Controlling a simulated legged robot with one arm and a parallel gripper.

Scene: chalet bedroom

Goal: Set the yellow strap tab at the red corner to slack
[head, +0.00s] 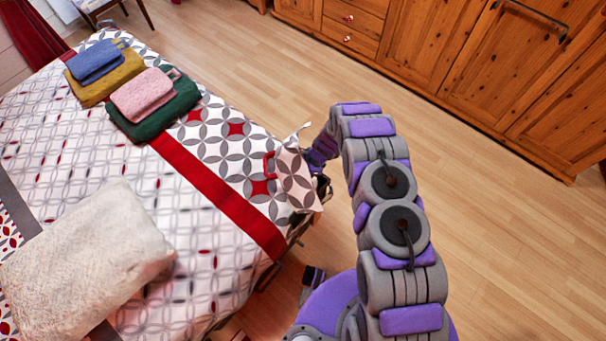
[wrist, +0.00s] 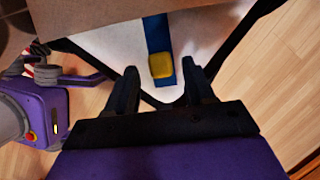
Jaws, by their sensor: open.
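The yellow strap tab (wrist: 161,65) sits on a blue strap (wrist: 156,36) against a pale panel in the wrist view. My gripper (wrist: 163,83) is open, with one dark finger on each side just below the tab. The tab lies between and slightly beyond the fingertips; I cannot tell whether they touch it. The tab is not visible in the head view.
The bed (head: 215,265) carries folded blankets (head: 152,120) and a cream pillow (head: 85,262). Wooden cabinets (head: 430,45) line the far right. The wooden floor (head: 500,230) between bed and cabinets is clear. Dark edges border the pale panel in the wrist view.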

